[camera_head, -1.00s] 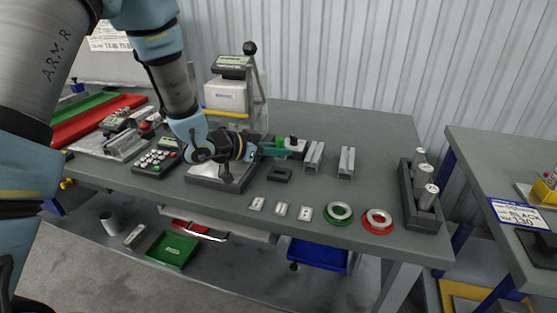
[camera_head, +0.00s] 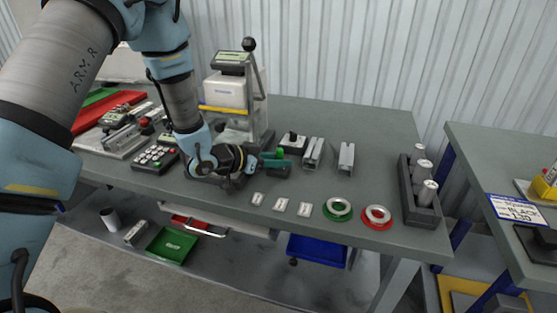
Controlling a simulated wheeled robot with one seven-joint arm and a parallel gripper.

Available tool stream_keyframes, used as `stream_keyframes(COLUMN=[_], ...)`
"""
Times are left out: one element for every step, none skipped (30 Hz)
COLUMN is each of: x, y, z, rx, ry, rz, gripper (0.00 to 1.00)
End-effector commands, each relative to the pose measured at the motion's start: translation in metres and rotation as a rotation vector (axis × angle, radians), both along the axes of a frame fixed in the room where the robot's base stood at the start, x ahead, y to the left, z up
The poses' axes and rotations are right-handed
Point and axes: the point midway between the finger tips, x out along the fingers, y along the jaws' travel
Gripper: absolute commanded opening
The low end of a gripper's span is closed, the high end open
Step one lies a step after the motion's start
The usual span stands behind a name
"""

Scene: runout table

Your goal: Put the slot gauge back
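The slot gauge appears to be the small bright green piece (camera_head: 281,153) at the tips of my gripper (camera_head: 277,161). My gripper reaches in from the left with teal fingers, low over the table, and appears shut on the green piece. The small dark holder (camera_head: 281,172) lies directly below the fingers and is partly hidden by them. I cannot tell whether the green piece is inside the holder or just above it.
A block with a black knob (camera_head: 292,142) and two metal channel pieces (camera_head: 313,153) (camera_head: 346,158) stand close behind and right. Small white tags (camera_head: 280,205), a green ring (camera_head: 338,209) and a red ring (camera_head: 377,217) line the front. A rack of cylinders (camera_head: 424,208) stands at right.

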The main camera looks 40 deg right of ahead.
Motion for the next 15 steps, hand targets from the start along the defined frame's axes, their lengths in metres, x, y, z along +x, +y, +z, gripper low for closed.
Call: stream_keyframes(x=[-0.0001, -0.0001, -0.0001, -0.0001, -0.0001, -0.0001, -0.0002, -0.0002, -0.0002, -0.0002, -0.0002, -0.0002, -0.0003, -0.0003, -0.0004], y=[-0.0001, -0.0001, -0.0001, -0.0001, -0.0001, -0.0001, -0.0002, -0.0002, -0.0002, -0.0002, -0.0002, -0.0002, -0.0003, -0.0003, -0.0003], z=[0.0005, 0.0005, 0.0006, 0.0006, 0.0006, 0.0006, 0.0006, 0.0006, 0.0006, 0.0006, 0.0006, 0.001, 0.0017, 0.003, 0.0055], rx=[0.0, 0.0, 0.0, 0.0, 0.0, 0.0, 0.0, 0.0, 0.0, 0.0, 0.0, 0.0, 0.0, 0.0, 0.0], ry=[0.0, 0.0, 0.0, 0.0, 0.0, 0.0, 0.0, 0.0, 0.0, 0.0, 0.0, 0.0, 0.0, -0.001, -0.001], rz=[0.0, 0.0, 0.0, 0.0, 0.0, 0.0, 0.0, 0.0, 0.0, 0.0, 0.0, 0.0, 0.0, -0.001, -0.001], gripper=[0.39, 0.42, 0.47, 0.5, 0.54, 0.54, 0.54, 0.54, 0.54, 0.54, 0.54, 0.54, 0.54, 0.54, 0.54])
